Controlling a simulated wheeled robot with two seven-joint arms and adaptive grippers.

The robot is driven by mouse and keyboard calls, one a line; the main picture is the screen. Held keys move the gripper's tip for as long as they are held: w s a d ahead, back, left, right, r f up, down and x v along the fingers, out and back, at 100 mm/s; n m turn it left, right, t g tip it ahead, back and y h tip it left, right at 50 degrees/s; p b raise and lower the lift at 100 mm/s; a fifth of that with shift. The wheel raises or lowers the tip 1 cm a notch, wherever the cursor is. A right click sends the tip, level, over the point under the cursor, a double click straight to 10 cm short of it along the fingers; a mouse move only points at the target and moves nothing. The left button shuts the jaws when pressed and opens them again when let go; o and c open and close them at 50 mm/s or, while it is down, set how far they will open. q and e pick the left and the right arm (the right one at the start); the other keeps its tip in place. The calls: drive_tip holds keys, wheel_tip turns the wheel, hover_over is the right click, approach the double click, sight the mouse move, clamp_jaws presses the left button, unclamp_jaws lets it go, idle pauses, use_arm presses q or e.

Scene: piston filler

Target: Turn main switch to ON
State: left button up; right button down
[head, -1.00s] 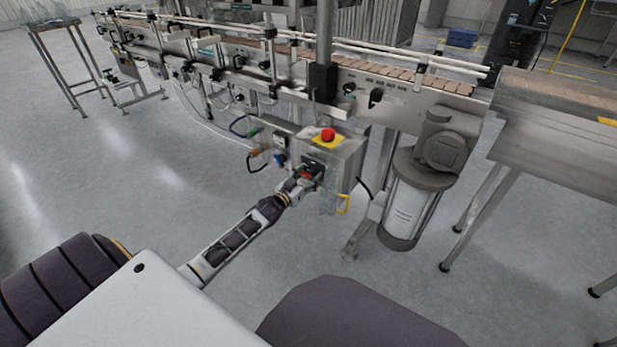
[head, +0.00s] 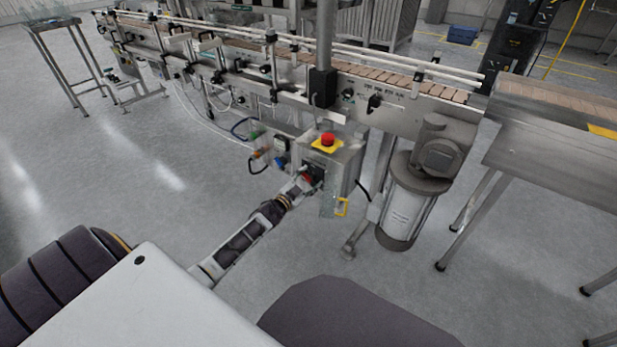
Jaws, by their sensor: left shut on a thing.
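The control box (head: 345,160) is a grey metal cabinet under the conveyor, with a red emergency button (head: 327,139) on a yellow plate on top. The main switch (head: 309,177) shows as a small red patch on the front of the box, mostly hidden by my gripper. My left gripper (head: 313,175) is at the front face of the box, shut on the red switch; its fingers are small and dark here, and the switch's exact angle cannot be told. My right gripper is not in view.
The conveyor (head: 400,100) runs across above the box. A motor with a white cylinder (head: 408,215) stands to the right of it. Open floor (head: 130,215) lies to the left.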

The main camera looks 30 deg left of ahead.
use_arm(q)
drive_tip(key=m+p, duration=0.1)
drive_tip(key=m, duration=0.1)
drive_tip(key=shift+m, duration=2.2)
drive_tip(key=m, duration=0.4)
drive_tip(key=shift+m, duration=0.9)
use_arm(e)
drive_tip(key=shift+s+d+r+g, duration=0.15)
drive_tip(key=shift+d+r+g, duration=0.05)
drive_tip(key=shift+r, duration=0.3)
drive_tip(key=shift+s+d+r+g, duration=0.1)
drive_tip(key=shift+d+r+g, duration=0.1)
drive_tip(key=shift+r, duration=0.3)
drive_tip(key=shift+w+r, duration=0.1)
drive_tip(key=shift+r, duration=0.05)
use_arm(q)
drive_tip(key=o, duration=1)
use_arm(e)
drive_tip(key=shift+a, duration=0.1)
use_arm(q)
drive_tip(key=shift+s, duration=0.2)
